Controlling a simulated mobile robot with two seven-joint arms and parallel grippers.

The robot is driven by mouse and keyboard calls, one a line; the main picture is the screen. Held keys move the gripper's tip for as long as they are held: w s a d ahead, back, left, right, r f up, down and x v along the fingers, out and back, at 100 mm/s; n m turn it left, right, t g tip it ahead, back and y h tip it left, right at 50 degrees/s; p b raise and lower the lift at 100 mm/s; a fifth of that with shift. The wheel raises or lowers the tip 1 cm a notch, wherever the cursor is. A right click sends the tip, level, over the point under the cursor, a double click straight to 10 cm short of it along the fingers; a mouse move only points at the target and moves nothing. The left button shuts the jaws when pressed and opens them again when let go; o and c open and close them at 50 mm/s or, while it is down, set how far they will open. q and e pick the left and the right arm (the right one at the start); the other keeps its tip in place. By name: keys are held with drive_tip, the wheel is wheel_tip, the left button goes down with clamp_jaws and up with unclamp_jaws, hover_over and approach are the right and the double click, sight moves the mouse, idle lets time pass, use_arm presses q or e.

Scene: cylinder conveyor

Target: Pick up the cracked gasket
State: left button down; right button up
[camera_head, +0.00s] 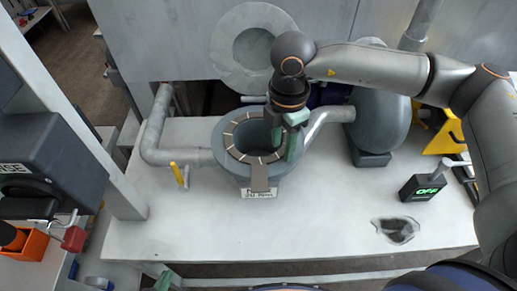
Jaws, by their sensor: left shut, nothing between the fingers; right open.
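A green-padded tip of what looks like my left gripper (163,281) shows at the bottom edge, low on the left, away from the gasket.
A grey pipe (160,150) with a yellow-handled valve (177,172) stands left of the flange. A grey rounded housing (381,110) stands to the right. A switch box reading OFF (423,188) and a dark irregular patch (397,230) are at right. The table's front (300,235) is clear.

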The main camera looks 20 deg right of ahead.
idle(0.5)
clamp_jaws()
idle(0.4)
